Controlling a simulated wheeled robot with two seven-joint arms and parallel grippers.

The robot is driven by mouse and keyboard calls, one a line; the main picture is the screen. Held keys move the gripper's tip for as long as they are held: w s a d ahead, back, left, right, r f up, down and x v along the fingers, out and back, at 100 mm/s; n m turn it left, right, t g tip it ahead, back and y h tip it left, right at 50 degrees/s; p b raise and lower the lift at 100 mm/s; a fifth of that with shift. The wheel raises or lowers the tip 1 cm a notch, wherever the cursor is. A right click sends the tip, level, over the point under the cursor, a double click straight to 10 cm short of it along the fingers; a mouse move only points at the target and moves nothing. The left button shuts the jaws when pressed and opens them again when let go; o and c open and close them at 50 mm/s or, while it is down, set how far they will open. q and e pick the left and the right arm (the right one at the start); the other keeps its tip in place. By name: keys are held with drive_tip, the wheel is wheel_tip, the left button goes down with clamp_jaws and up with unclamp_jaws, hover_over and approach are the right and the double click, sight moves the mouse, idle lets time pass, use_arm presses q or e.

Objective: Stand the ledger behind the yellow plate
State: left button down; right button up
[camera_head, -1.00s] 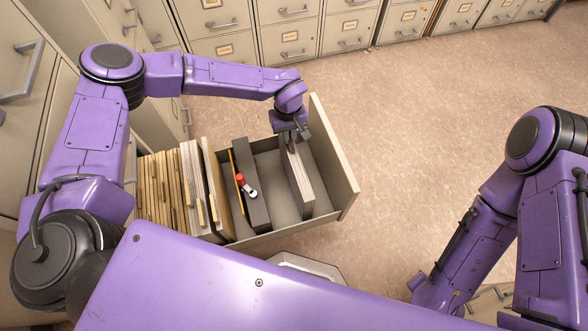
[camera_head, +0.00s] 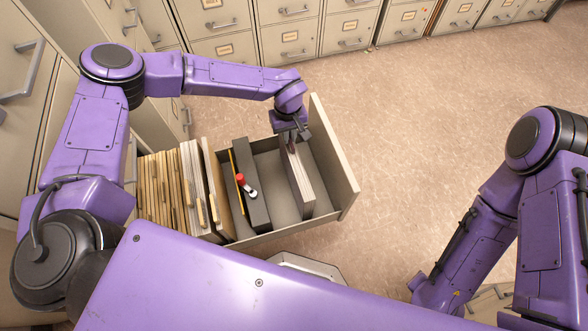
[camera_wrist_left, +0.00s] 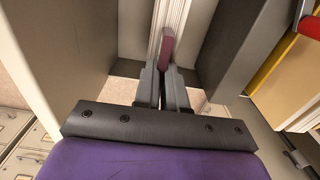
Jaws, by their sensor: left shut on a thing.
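The ledger (camera_head: 300,185), a pale striped slab with darker sides, stands upright in the open drawer near its front panel. My left gripper (camera_wrist_left: 166,88) is at its far end, shut on a slim mauve part that I take to be the ledger's; pale striped edges run behind it in the left wrist view. In the head view the wrist partly hides this grip (camera_head: 291,146). The yellow plate (camera_head: 235,178) is a thin upright sheet left of a dark grey block; its yellow face also shows in the left wrist view (camera_wrist_left: 272,70). My right gripper is out of view.
The dark grey block (camera_head: 252,190) with a red-topped lever (camera_head: 241,179) stands between the yellow plate and the ledger. A bare strip of drawer floor (camera_head: 277,190) lies between block and ledger. Several folders (camera_head: 165,190) fill the left. The drawer's front panel (camera_head: 335,155) closes the right.

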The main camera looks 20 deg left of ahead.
use_arm(q)
drive_tip(key=shift+r, duration=0.1)
drive_tip(key=shift+r+p, duration=2.45)
drive_tip(key=shift+r, duration=0.1)
